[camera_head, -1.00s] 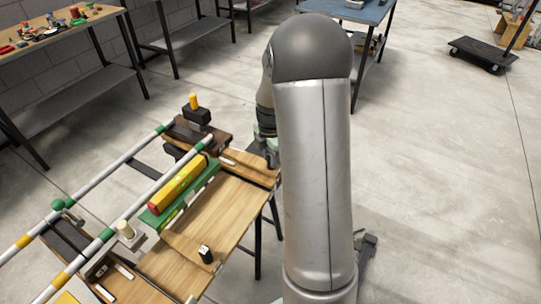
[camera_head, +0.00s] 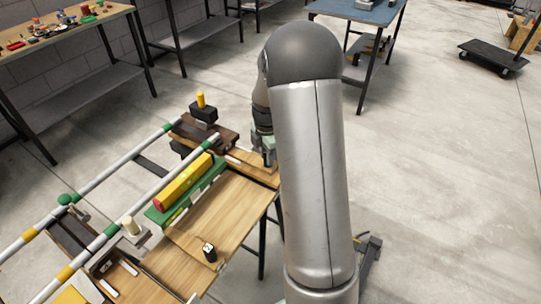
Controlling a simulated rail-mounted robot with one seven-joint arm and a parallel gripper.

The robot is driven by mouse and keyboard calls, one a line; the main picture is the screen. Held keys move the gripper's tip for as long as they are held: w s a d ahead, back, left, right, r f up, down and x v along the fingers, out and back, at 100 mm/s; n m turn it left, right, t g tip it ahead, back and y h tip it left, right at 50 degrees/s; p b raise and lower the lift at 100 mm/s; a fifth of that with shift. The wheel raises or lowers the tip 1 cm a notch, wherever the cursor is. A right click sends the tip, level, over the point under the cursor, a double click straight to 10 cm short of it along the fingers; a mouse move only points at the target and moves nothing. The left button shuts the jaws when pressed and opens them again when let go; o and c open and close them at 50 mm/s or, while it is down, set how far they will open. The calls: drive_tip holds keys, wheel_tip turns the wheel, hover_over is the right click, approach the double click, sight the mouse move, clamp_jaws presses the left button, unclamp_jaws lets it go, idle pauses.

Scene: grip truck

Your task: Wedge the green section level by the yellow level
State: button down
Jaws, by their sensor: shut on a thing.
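The yellow level (camera_head: 183,182), with a red end, lies along a green strip (camera_head: 160,218) on the wooden table (camera_head: 228,212). White rails with green bands (camera_head: 110,231) and yellow bands (camera_head: 65,273) run beside it; the nearer green-banded rail ends near the level's far end. My gripper (camera_head: 267,158) is low over the table's far right edge, right of the level and apart from it. My arm hides much of the gripper. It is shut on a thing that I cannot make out. The level's bubble cannot be read.
Dark wooden blocks (camera_head: 186,133) and a black block with a yellow peg (camera_head: 202,110) stand at the far end. A small black object (camera_head: 210,252) sits at the table's near part. A workbench (camera_head: 60,42) with loose parts is at upper left.

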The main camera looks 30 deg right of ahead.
drive_tip(key=p, duration=0.2)
hover_over(234, 152)
drive_tip(key=shift+s+d, duration=0.1)
drive_tip(key=shift+s, duration=0.1)
idle(1.9)
drive_tip(key=shift+w, duration=0.1)
idle(0.3)
drive_tip(key=c, duration=1.2)
unclamp_jaws()
drive_tip(key=shift+o, duration=0.5)
drive_tip(key=shift+r, duration=0.1)
